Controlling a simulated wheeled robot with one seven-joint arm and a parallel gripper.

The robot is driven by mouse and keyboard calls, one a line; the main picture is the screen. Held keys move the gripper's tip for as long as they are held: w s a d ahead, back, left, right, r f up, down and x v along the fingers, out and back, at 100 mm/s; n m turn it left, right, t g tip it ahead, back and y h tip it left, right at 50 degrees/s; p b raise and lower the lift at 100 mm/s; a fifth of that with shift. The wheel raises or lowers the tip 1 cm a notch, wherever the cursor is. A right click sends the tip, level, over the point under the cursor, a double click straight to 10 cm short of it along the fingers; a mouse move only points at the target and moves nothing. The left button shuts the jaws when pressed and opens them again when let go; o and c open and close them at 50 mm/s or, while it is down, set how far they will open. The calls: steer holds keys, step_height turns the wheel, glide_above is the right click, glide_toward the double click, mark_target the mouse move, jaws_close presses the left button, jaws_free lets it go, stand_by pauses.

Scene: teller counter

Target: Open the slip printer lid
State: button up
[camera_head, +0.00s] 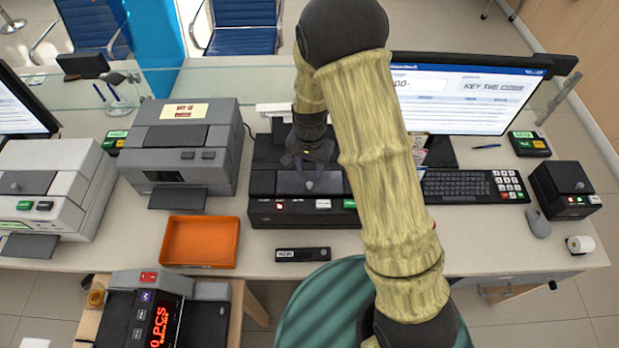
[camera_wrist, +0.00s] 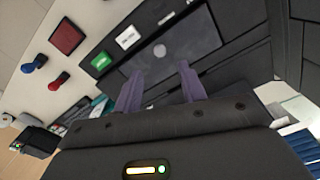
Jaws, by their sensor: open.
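A black printer (camera_head: 262,182) stands on the counter under my arm; I take it as the slip printer, though no name on it is readable. Its dark grey lid panel (camera_head: 290,183) lies flat and looks closed, with a small round grey knob (camera_head: 309,185) near its front edge. The lid (camera_wrist: 190,38) and knob (camera_wrist: 159,50) also show in the wrist view. My gripper (camera_head: 308,163) is just above and behind the knob, its purple fingers (camera_wrist: 160,82) apart and empty. Whether the fingertips touch the lid is unclear. My arm hides the printer's right part.
A grey machine (camera_head: 185,140) with a paper sign stands left of the black printer, and a pale printer (camera_head: 55,185) farther left. An orange tray (camera_head: 200,242) and a small black bar (camera_head: 302,254) lie in front. A monitor (camera_head: 465,95) and keyboard (camera_head: 462,186) stand right.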

mark_target(310, 184)
step_height(310, 184, down, 8)
steer(key=shift+r+p, duration=0.2)
steer(key=shift+p, duration=0.6)
steer(key=shift+c, duration=0.2)
jaws_close()
